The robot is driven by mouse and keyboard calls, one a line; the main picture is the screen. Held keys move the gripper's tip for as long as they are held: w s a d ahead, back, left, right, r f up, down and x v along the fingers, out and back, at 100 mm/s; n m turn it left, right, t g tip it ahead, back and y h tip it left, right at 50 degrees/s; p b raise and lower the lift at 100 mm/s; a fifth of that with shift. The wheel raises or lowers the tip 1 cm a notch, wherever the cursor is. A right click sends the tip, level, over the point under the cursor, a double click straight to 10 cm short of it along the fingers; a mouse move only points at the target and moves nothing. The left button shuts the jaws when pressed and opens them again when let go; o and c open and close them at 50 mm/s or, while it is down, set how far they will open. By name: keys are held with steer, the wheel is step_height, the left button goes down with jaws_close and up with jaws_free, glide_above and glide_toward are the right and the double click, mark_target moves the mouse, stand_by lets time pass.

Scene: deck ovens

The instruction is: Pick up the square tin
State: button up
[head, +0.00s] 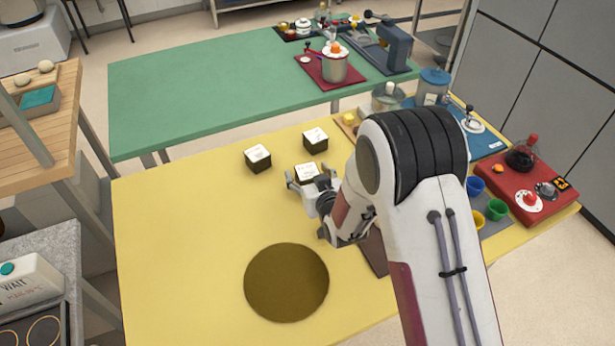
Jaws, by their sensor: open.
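Three similar small square tins, dark-sided with white marked tops, are on the yellow table (170,260). One tin (257,158) stands at the left and one (315,140) at the back right. The nearest tin (306,170) is at my gripper (308,182). My gripper is open, with a fingertip showing on each side of this nearest tin. Its lower part is hidden by the gripper, and I cannot tell whether the fingers touch it. The other two tins stand apart from the gripper.
A dark round mat (286,282) lies in front. My arm covers part of the table's right side, where coloured cups (497,209) and a red station with a flask (523,158) stand. A green table (200,95) is behind. The yellow table's left side is clear.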

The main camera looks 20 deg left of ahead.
steer(key=shift+w+a+f, duration=0.25)
steer(key=shift+w+a, duration=0.1)
steer(key=shift+w, duration=0.1)
stand_by(0.3)
steer(key=c, duration=1.4)
